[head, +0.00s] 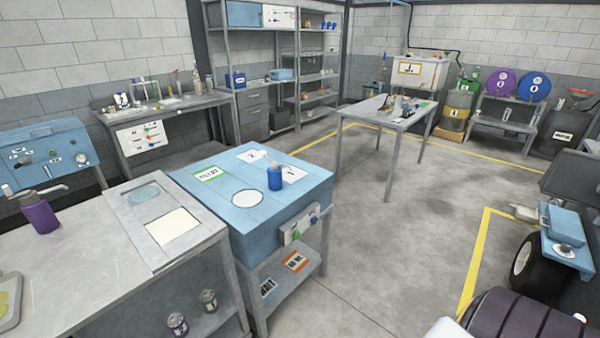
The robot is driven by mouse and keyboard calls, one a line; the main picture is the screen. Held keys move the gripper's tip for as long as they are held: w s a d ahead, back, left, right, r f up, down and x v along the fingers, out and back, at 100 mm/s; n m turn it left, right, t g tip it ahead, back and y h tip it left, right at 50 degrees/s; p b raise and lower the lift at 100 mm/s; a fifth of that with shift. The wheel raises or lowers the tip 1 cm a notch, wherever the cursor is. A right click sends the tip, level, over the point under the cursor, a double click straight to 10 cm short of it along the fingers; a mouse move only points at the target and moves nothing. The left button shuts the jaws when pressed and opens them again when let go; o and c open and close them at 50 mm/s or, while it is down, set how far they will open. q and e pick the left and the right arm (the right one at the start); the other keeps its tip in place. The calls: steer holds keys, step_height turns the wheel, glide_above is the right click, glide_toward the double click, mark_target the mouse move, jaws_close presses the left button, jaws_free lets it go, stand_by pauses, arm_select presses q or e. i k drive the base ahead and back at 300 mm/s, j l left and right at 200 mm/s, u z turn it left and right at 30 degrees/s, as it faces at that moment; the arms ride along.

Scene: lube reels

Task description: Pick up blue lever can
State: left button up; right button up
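The blue lever can (275,178) stands upright on the light blue bench (226,219), near its right side. It has a pale spout or lever at its top, pointing to the upper left. It stands by a white card marked on the bench top, to the right of a white circle (247,198). Neither of my grippers shows in the head view.
A purple lever can (41,216) stands on the grey worktop (75,262) at left. A grey table (392,114) with items stands farther back. Shelves line the back wall. A tyre (537,262) is at right. The floor (390,240) between is clear.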

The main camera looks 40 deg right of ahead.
mark_target(275, 171)
steer(key=z, duration=0.95)
steer(key=i+l, duration=0.15)
steer(key=l, duration=0.15)
steer(key=i+l+u, duration=0.1)
steer(key=l, duration=0.2)
steer(key=i+l, duration=0.15)
steer(key=l, duration=0.2)
steer(key=i+l+u, duration=0.15)
steer(key=l, duration=0.15)
steer(key=i+l, duration=0.15)
steer(key=l, duration=0.2)
